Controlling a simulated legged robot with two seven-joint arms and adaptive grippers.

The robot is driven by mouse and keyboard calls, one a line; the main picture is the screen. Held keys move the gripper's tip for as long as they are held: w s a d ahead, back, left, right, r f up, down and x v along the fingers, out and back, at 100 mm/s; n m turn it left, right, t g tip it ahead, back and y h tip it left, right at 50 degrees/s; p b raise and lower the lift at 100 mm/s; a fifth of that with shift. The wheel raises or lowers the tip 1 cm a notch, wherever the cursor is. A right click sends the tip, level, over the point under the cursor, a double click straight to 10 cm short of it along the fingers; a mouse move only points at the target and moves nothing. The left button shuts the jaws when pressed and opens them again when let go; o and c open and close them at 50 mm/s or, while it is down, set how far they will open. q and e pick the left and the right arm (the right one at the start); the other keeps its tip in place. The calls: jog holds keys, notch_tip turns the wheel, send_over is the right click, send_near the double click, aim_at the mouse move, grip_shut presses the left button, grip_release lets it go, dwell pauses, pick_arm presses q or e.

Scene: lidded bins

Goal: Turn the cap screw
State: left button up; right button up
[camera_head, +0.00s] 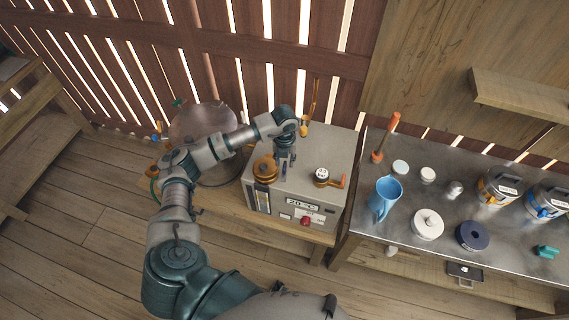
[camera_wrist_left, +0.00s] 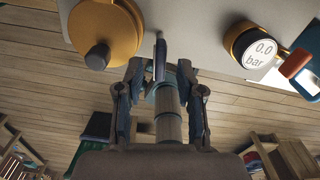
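A round orange-brown cap (camera_head: 264,166), which looks like the cap screw, sits on the left of the grey machine's top (camera_head: 318,160). My right gripper is not in view.
A pressure gauge (camera_head: 322,175) with an orange-red handle (camera_head: 343,181) stands right of the gripper. A metal vessel (camera_head: 200,122) is behind my arm. The metal table (camera_head: 455,215) at right holds a blue jug (camera_head: 384,195), lids and canisters. The machine's front has a temperature display and a red knob.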

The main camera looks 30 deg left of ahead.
pick_arm(q)
notch_tip(320, 180, up, 9)
jog(key=shift+w+a, duration=0.1)
dwell(0.5)
